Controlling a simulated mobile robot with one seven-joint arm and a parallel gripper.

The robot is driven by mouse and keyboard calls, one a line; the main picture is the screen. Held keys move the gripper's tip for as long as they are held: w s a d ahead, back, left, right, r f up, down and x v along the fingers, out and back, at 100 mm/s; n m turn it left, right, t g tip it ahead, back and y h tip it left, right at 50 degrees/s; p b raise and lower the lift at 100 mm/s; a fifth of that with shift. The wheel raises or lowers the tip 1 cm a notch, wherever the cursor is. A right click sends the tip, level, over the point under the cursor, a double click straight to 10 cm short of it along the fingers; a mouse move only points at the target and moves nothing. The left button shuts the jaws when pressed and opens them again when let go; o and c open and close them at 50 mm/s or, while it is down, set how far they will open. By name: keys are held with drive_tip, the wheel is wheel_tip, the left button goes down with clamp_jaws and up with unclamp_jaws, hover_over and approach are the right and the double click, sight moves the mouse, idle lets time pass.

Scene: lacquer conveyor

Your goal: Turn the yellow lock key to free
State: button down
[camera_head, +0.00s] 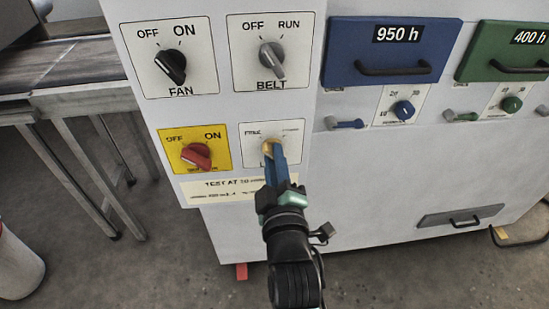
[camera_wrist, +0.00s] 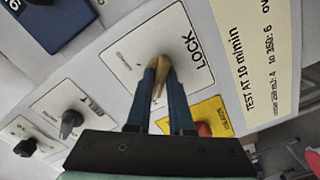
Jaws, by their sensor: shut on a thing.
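The yellow lock key (camera_head: 268,147) is on a white plate (camera_head: 288,128) at the lower right of the four-switch group. "FREE" is legible at the plate's upper left; the upper-right label is too blurred to read. My gripper (camera_head: 273,152) is shut on the key, its two blue fingers on either side of it. In the wrist view the key (camera_wrist: 161,66) shows as a tan piece between the fingertips (camera_wrist: 160,72), with "LOCK" printed on its plate (camera_wrist: 182,35). The fingers hide much of the key, so I cannot tell exactly which way it points.
A red knob (camera_head: 197,155) on a yellow plate sits left of the key. The black FAN knob (camera_head: 171,66) and grey BELT knob (camera_head: 272,58) are above. Blue (camera_head: 345,50) and green (camera_head: 483,50) drawers are at right. A paper strip (camera_head: 222,190) runs below.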

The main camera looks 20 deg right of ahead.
idle(0.3)
drive_tip(key=c, duration=0.9)
unclamp_jaws()
drive_tip(key=shift+o, duration=0.2)
drive_tip(key=shift+s, duration=0.1)
drive_tip(key=v, duration=1.2)
drive_tip(key=shift+s, duration=0.4)
drive_tip(key=shift+a+r, duration=0.1)
drive_tip(key=shift+a, duration=0.05)
